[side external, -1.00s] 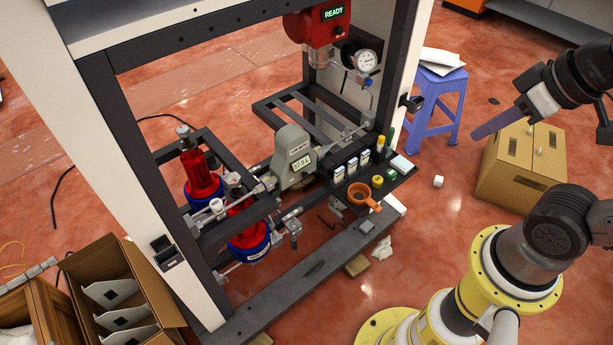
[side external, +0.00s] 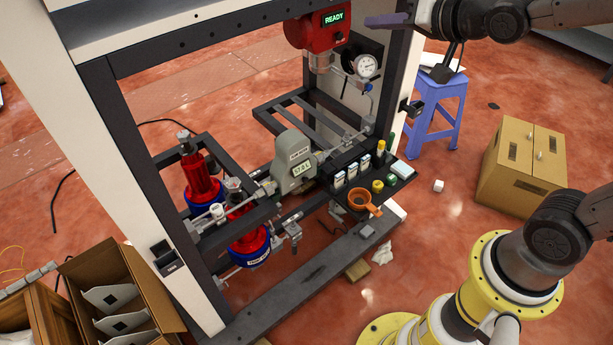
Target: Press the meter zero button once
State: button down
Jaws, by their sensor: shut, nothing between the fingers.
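The flow meter (side external: 293,160) is a grey rounded housing on the pipe line inside the frame. It has a small lit display (side external: 301,170) on its front face, with digits too small to read surely. The zero button cannot be made out at this size. My gripper (side external: 372,20) is at the top right, with its long purple-grey fingers pointing left. The fingers are shut and empty. In the picture they overlap the top of the frame's right post, well above and to the right of the meter. Contact with the post cannot be judged.
A red dispenser head reading READY (side external: 334,17) and a round gauge (side external: 367,66) are between gripper and meter. Red-and-blue vessels (side external: 203,185) stand left. A blue stool (side external: 440,100) and cardboard box (side external: 520,165) stand right.

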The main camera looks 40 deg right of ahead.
jog(key=s+f+x, duration=0.1)
jog(key=x, duration=0.6)
jog(key=m+y, duration=0.3)
send_over(305, 179)
jog(key=s+d, duration=0.2)
notch_tip(305, 179, down, 18)
jog(key=s+f+m+g, duration=0.1)
jog(key=s+f, duration=0.4)
jog(key=f, duration=0.9)
jog(key=s+f+m+g, duration=0.1)
jog(key=s+f+g, duration=0.2)
jog(key=f, duration=1.2)
jog(key=s+a, duration=0.1)
jog(key=s, duration=0.2)
jog(key=shift+s+f+g+y, duration=0.15)
jog(key=shift+f+g+y, duration=0.15)
jog(key=shift+f, duration=0.05)
jog(key=w, duration=0.8)
jog(key=shift+w, duration=0.4)
jog(key=shift+w, duration=0.2)
